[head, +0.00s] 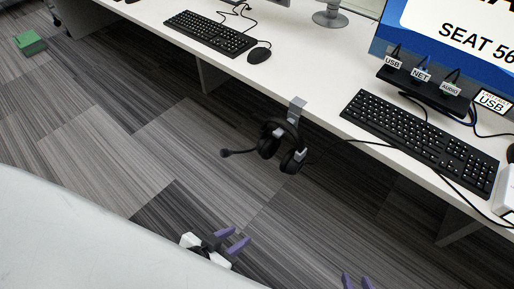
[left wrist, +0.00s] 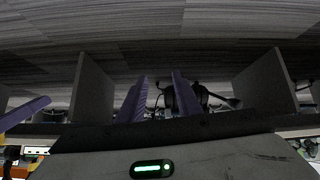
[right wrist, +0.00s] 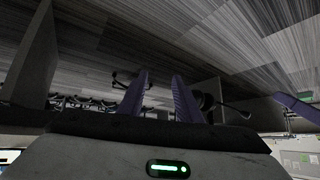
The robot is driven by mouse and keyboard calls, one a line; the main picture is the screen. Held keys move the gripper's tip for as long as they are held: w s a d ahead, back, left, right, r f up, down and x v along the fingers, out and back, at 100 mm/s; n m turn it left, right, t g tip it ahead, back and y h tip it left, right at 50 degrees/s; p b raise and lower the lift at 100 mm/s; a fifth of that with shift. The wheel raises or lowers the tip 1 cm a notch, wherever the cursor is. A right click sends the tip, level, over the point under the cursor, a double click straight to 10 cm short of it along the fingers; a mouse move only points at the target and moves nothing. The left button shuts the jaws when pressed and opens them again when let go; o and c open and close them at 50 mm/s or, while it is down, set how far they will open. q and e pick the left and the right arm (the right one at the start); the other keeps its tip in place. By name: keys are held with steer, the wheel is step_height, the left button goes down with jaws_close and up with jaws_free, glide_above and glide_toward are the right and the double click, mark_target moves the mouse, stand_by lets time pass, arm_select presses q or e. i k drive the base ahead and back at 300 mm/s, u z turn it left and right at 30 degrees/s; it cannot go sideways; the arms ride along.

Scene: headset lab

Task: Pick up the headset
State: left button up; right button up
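A black headset (head: 284,144) with grey parts hangs from a grey hook (head: 297,108) at the front edge of the white desk. Its microphone boom points left. My left gripper (head: 231,241), with purple fingers, is open and empty, below and left of the headset in the head view. My right gripper (head: 356,281) is open at the bottom edge, below and right of the headset, mostly out of the picture. In the left wrist view a dark headset (left wrist: 201,96) shows partly behind the right-hand finger. In the right wrist view a headset (right wrist: 207,101) shows just beside the right-hand finger.
The white desk (head: 312,72) carries a near keyboard (head: 420,138), a far keyboard (head: 211,33), a mouse (head: 259,52), a monitor (head: 450,45) and cables. A pale curved surface (head: 80,245) fills the lower left. A green box (head: 29,42) lies on the open carpet.

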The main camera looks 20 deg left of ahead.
mark_target(293, 162)
steer(key=u, duration=1.25)
steer(key=i, duration=0.15)
steer(key=u, duration=1.5)
steer(key=i, duration=1.6)
steer(key=z, duration=2.9)
